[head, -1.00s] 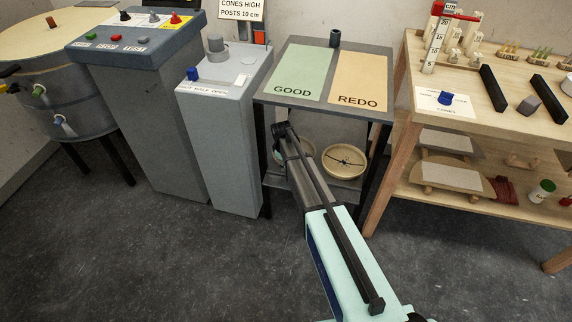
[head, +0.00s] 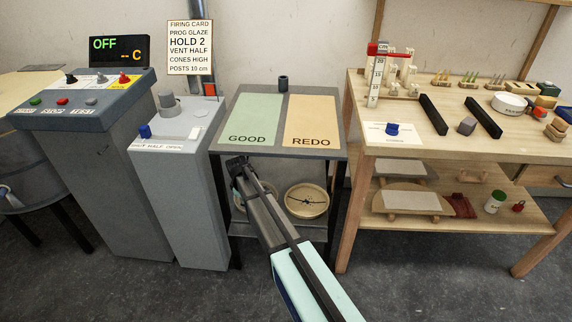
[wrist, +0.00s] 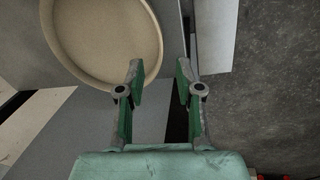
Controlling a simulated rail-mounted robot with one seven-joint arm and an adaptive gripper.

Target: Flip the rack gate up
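I cannot pick out a rack gate for certain in either view. My gripper (head: 237,164) is in front of the two-panel stand (head: 342,130), just below its top edge on the left. In the wrist view my gripper (wrist: 160,70) has its two green-padded fingers apart with nothing between them. A round cream dish (wrist: 105,35) lies beyond the left finger, on a grey shelf (wrist: 95,130). A similar dish shows on the stand's lower shelf in the head view (head: 307,201).
A grey pedestal (head: 190,215) with a blue knob (head: 145,131) stands left of the stand. A control console (head: 125,200) is further left. A wooden workbench (head: 430,155) with blocks, cones and a measuring post (head: 376,80) stands right. The floor in front is clear.

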